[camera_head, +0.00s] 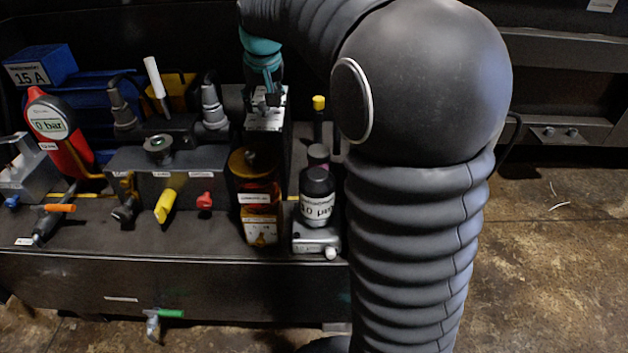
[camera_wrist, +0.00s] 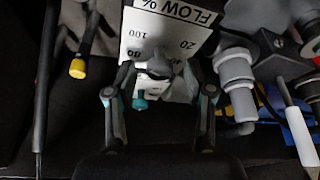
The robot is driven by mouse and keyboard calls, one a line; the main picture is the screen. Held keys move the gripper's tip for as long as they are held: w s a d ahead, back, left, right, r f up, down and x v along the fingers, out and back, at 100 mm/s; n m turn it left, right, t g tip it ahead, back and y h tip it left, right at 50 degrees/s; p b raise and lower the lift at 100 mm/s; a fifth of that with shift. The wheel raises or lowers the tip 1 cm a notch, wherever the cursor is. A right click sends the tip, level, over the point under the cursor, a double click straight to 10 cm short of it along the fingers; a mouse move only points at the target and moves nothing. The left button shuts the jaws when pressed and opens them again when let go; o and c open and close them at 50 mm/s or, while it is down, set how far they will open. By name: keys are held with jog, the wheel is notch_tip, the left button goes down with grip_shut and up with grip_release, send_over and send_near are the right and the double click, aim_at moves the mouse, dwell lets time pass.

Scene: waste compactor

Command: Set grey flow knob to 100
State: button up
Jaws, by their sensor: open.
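The flow dial plate (camera_wrist: 175,32) is white, marked "FLOW %", and appears upside down in the wrist view, with 100, 80 and 20 readable. The grey flow knob (camera_wrist: 160,74) sits in front of the plate, largely hidden between my fingers. I cannot tell its exact setting. My gripper (camera_wrist: 158,68) is open, with one finger on each side of the knob; I cannot tell whether they touch it. In the head view, my gripper (camera_head: 267,94) is at the white-topped flow unit (camera_head: 265,121) at the back of the bench, hiding the knob.
A yellow-capped rod (camera_wrist: 78,68) stands left of the dial in the wrist view, and a grey connector (camera_wrist: 235,70) stands close on its right.

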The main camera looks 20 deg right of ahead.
jog(key=n, duration=0.2)
jog(key=n+y+b, duration=0.1)
jog(key=n, duration=0.1)
jog(key=n+y+b, duration=0.1)
jog(key=n, duration=0.1)
jog(key=shift+d+g, duration=0.25)
jog(key=shift+g, duration=0.05)
jog(key=p+v, duration=0.2)
jog(key=v, duration=1.2)
jog(key=s+a+f+m+p, duration=0.1)
jog(key=s+f, duration=0.2)
jog(key=s, duration=0.5)
jog(key=s+f+m+t+h+p, duration=0.1)
jog(key=s+f, duration=0.3)
jog(key=s, duration=0.4)
jog(key=s+a+f+m+p, duration=0.1)
jog(key=s+f, duration=0.3)
jog(key=s, duration=0.5)
jog(key=shift+a+m+h+p, duration=0.35)
jog(key=shift+m+p, duration=0.25)
jog(key=shift+m, duration=0.3)
jog(key=shift+f, duration=0.15)
